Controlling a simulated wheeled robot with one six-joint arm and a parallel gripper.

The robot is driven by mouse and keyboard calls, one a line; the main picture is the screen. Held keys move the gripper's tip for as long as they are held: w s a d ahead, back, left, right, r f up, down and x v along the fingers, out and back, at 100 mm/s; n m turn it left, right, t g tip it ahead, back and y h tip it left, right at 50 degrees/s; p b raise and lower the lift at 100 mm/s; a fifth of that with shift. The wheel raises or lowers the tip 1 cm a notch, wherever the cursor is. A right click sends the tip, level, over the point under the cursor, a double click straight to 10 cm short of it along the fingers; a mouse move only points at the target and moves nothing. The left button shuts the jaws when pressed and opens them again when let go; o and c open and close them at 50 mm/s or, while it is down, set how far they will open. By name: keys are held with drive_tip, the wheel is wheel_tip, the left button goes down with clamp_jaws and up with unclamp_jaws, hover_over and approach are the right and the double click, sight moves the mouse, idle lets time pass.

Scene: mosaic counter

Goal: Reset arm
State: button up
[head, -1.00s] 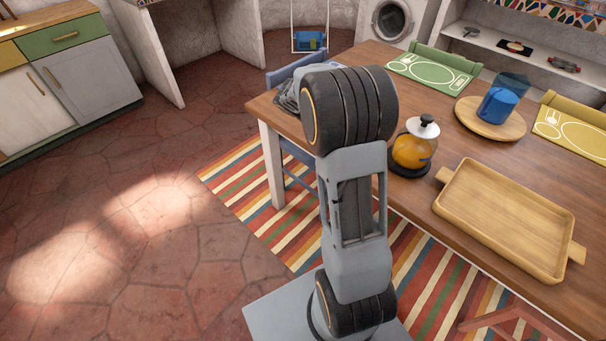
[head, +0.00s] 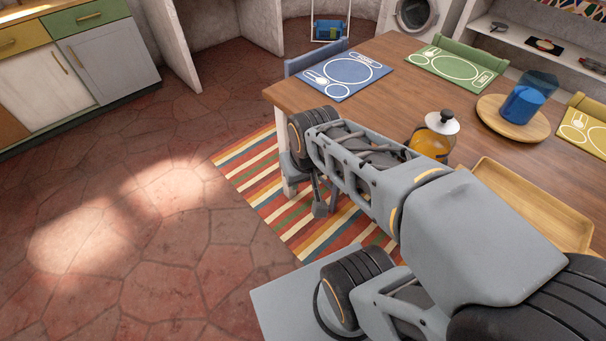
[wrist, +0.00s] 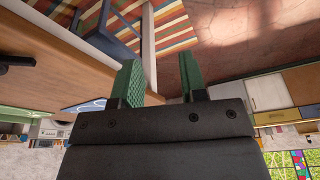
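My arm (head: 400,190) is folded low across the right half of the head view, beside the table's front edge. My gripper shows in the wrist view (wrist: 162,78), with two green fingers apart and nothing between them. In the head view the fingers cannot be made out clearly. The wrist view is upside down, with the tabletop's edge to the left of the fingers and the tiled floor beyond them.
The wooden table (head: 400,75) bears a blue placemat (head: 345,77), a green placemat (head: 455,68), a juice jar (head: 430,145), a round board (head: 490,112) with a blue cup (head: 521,105), and a wooden tray (head: 540,205) partly behind my arm. Floor at left (head: 130,200) is clear.

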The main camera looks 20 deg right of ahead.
wheel_tip(320, 180, up, 14)
drive_tip(key=p, duration=1.3)
drive_tip(key=shift+s+a+r+t, duration=0.25)
drive_tip(key=shift+s+a+t, duration=0.05)
drive_tip(key=shift+a, duration=0.05)
